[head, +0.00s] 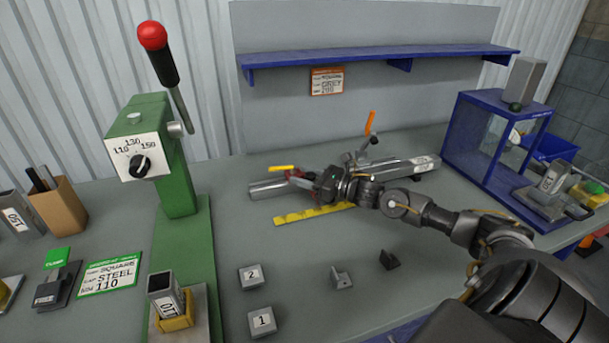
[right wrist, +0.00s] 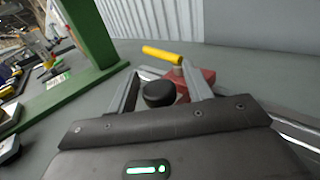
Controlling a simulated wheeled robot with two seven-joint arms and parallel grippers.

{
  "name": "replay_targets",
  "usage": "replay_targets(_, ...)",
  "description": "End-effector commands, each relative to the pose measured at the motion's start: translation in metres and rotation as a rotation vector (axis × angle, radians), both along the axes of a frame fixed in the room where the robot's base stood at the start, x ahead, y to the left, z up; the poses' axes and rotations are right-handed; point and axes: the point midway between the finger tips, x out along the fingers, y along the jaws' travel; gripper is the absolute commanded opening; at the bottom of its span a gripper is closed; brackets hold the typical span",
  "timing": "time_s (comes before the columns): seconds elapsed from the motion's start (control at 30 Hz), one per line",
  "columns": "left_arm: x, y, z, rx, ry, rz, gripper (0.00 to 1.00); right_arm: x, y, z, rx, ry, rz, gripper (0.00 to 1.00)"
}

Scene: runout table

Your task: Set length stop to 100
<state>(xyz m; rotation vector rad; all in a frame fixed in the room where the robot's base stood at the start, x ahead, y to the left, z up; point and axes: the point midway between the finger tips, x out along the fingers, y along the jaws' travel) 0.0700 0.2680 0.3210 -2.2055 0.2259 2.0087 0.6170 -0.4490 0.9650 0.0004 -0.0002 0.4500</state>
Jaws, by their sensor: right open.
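The length stop is a red block (right wrist: 195,82) with a yellow lever (right wrist: 162,55) and a black round knob (right wrist: 159,93). In the head view its yellow lever (head: 281,168) shows just left of my right gripper (head: 308,179), which covers much of the stop. The stop sits at the grey rail (head: 268,189), behind a yellow scale strip (head: 300,216) whose marks are too small to read. My right gripper is open, and in the right wrist view its fingers (right wrist: 161,78) lie on either side of the knob. I cannot tell whether they touch it. My left gripper is not in view.
A green press (head: 185,240) with a red-ball lever stands left. An orange-handled clamp (head: 370,125) stands behind my right wrist. Numbered blocks (head: 250,277) and small brackets (head: 341,279) lie in front. A blue frame (head: 500,130) is at right.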

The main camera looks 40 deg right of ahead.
Motion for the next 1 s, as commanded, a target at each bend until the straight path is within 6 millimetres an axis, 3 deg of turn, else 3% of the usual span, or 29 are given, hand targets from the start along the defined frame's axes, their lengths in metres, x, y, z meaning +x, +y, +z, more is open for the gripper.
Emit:
replay_targets(0.17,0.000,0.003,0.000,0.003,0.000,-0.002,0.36,0.000,0.000,0.000,0.000,0.000,0.000,0.50)
replay_targets(0.57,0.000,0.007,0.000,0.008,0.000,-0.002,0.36,0.000,0.000,0.000,0.000,0.000,0.000,0.00)
replay_targets(0.77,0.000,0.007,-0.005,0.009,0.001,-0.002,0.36,0.002,0.005,-0.002,0.001,0.000,0.001,0.00)
replay_targets(1.0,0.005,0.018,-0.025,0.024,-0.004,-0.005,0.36,0.016,0.046,-0.003,0.003,-0.004,0.002,0.00)
